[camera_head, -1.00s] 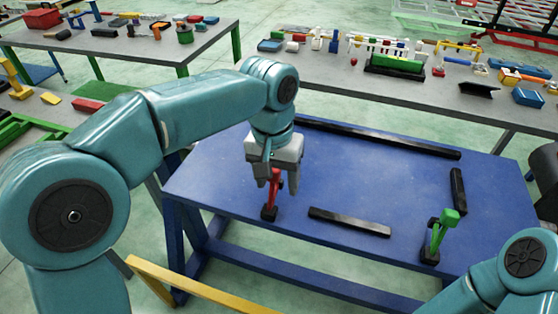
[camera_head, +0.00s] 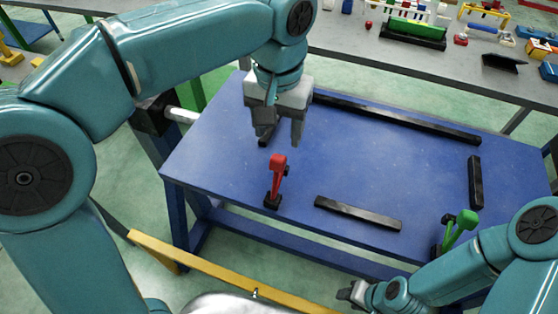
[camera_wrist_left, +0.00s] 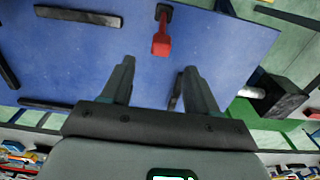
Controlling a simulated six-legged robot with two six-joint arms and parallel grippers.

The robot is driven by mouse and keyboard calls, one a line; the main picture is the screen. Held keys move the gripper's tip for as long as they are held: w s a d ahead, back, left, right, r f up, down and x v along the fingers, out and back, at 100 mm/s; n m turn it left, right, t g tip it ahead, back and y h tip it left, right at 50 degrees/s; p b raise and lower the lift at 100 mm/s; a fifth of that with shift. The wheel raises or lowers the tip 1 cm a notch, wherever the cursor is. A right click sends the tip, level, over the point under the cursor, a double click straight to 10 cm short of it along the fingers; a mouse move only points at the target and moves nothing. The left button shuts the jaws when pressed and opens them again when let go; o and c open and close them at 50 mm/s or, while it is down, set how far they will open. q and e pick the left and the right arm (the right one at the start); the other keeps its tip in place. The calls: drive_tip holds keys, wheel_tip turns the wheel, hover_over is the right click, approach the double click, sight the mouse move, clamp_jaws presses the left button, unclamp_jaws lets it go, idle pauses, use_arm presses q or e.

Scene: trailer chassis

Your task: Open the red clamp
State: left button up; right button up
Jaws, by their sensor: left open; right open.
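The red clamp (camera_head: 278,168) stands on its black base near the left front edge of the blue table (camera_head: 380,150). Its red handle is upright, leaning slightly. My left gripper (camera_head: 280,138) is open and empty, above and behind the clamp. In the left wrist view the clamp (camera_wrist_left: 161,40) shows beyond the gap between the two spread fingers (camera_wrist_left: 158,66), apart from both. My right gripper (camera_head: 352,293) is low in front of the table, away from the clamp; its fingers are small and partly unclear.
A green clamp (camera_head: 460,228) stands at the table's right front, close to my right arm. Black bars lie on the table: one in front (camera_head: 358,213), one at the right (camera_head: 475,180), one along the back (camera_head: 400,120). The table's middle is clear. A grey bench (camera_head: 380,55) with parts stands behind.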

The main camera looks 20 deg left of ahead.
sight(278, 158)
use_arm(q)
wheel_tip(278, 158, down, 11)
drive_tip(key=shift+r, duration=0.2)
drive_tip(key=shift+w+a+f, duration=0.2)
drive_tip(key=shift+f, duration=0.4)
drive_tip(key=shift+s+d+r, duration=0.1)
drive_tip(key=shift+s+d, duration=0.05)
clamp_jaws()
